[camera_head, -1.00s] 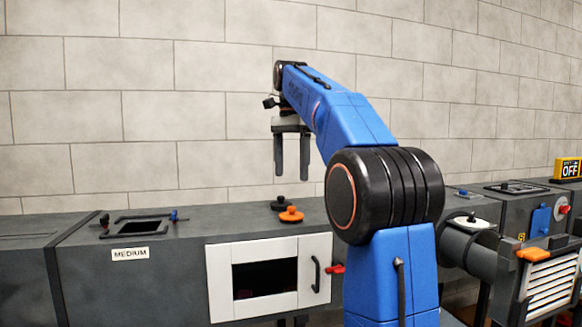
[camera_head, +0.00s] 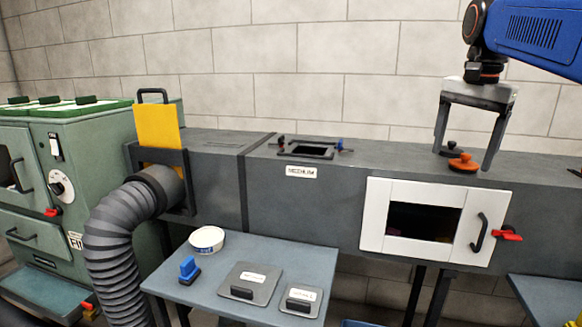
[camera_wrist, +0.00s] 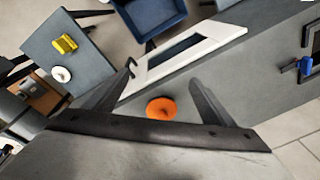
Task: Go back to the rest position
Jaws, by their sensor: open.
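My gripper (camera_head: 468,150) is open and empty in the head view, its fingers pointing down over the top of the grey duct (camera_head: 345,205). I cannot tell the exact height of the fingertips above the knobs.
A white-framed door (camera_head: 375,215) with a black handle is shut on the duct front. A yellow slide plate (camera_head: 158,125) and ribbed hose (camera_head: 115,235) stand left, beside a green machine (camera_head: 90,140).

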